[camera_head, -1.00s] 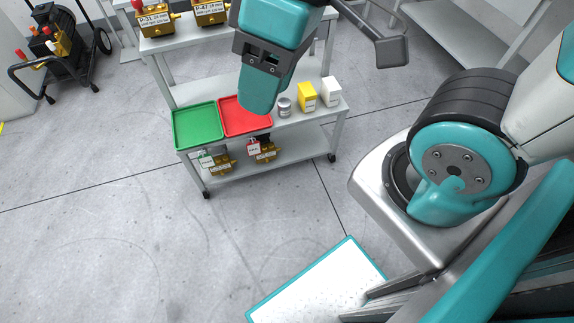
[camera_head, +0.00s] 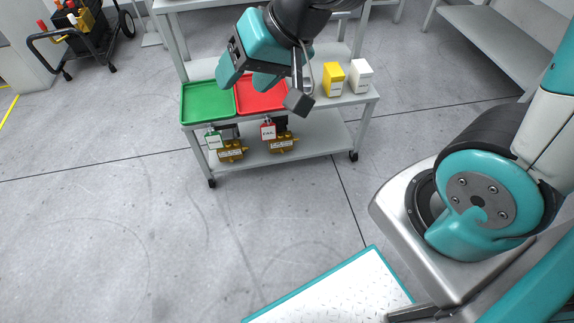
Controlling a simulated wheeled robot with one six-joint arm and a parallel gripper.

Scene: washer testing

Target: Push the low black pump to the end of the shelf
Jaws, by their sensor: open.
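Two pumps with brass heads and dark bodies sit on the cart's lower shelf (camera_head: 318,150), partly under the upper deck.
The upper deck holds a green tray (camera_head: 207,117), a red tray (camera_head: 262,108), a yellow box (camera_head: 334,80) and a white box (camera_head: 360,77). A black wheeled cart (camera_head: 80,32) stands at upper left. The floor in front is clear.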

